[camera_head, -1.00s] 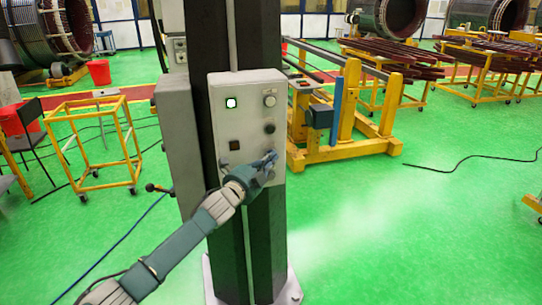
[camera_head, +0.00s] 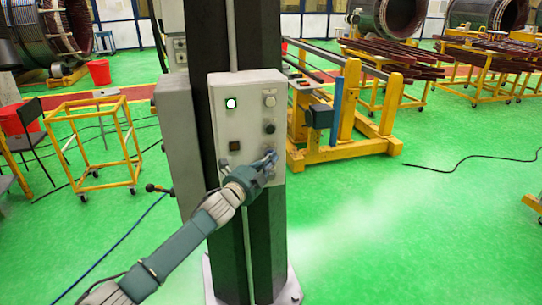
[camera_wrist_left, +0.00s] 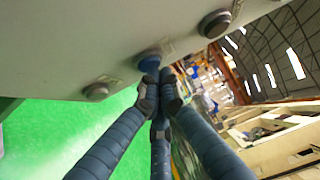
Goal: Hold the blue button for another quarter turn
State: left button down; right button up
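A grey control panel (camera_head: 219,112) is mounted on a dark column. In the left wrist view, the blue button (camera_wrist_left: 149,62) sticks out from the panel face. My left gripper (camera_head: 268,160) is at the lower right of the panel. In the left wrist view the gripper (camera_wrist_left: 160,88) has its dark blue fingers drawn together, with the tips at the blue button. The fingertips overlap the button's lower edge, and I cannot tell how firmly they press. In the head view the gripper mostly hides the button. My right gripper is in neither view.
The panel also carries a lit white-green lamp (camera_head: 231,103), a pale knob (camera_head: 269,101), a dark knob (camera_head: 269,127) and a dark square switch (camera_head: 235,146). A yellow frame (camera_head: 90,110) stands left, a yellow stand (camera_head: 345,150) right. Green floor in front is clear.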

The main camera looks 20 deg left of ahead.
pick_arm(q)
jog(key=shift+s+d, duration=0.3)
jog(key=shift+s, duration=0.25)
jog(key=shift+d, duration=0.15)
jog(key=s+d, duration=0.1)
jog(key=s+p, duration=0.1)
jog(key=s+d+p, duration=0.1)
jog(key=s, duration=0.1)
jog(key=shift+d, duration=0.3)
jog(key=shift+f, duration=0.1)
dwell(0.6)
